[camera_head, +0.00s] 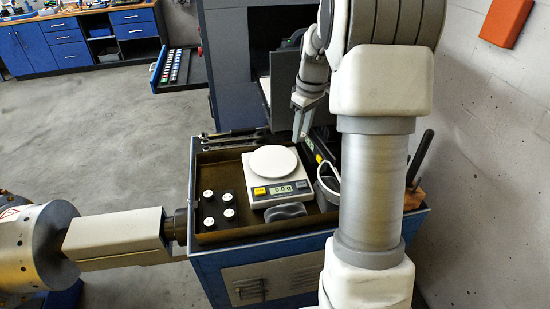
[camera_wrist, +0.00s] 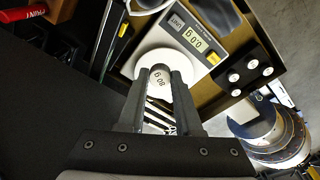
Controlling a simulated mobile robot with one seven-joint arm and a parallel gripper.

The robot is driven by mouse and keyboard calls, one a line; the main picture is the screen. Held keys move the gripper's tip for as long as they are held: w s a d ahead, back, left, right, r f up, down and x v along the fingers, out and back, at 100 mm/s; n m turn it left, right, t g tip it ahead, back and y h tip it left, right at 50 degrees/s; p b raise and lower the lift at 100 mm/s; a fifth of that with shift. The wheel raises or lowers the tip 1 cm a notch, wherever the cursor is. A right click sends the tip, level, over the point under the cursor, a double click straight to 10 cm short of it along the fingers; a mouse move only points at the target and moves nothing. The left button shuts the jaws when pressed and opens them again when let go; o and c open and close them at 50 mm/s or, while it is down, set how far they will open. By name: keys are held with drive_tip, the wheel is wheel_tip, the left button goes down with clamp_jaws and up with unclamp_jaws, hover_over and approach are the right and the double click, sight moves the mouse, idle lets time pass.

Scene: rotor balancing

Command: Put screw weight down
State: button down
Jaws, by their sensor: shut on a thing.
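My gripper (camera_wrist: 163,88) is shut on a screw weight (camera_wrist: 158,78) with a round white top and a printed gram label, hard to read. The fingers hide its lower part. In the wrist view it overlaps the white round pan of the scale (camera_wrist: 208,40); I cannot tell from that view how far apart they are. In the head view my gripper (camera_head: 300,132) is up and to the right of the pan, and the weight is not clear there. The scale (camera_head: 287,193) shows 0.0 g, and its pan (camera_head: 272,161) looks empty.
A black holder (camera_head: 210,220) with several white-topped weights stands left of the scale in a brown tray (camera_head: 245,232) on the blue cart (camera_head: 215,265). A dark grey rounded object (camera_head: 286,210) lies in front of the scale.

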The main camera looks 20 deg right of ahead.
drive_tip(key=p, duration=0.3)
hover_over(266, 155)
drive_tip(key=f, duration=0.7)
drive_tip(key=shift+s+d, duration=0.1)
drive_tip(key=shift+s, duration=0.15)
drive_tip(key=shift+f, duration=2.1)
drive_tip(key=c, duration=0.6)
unclamp_jaws()
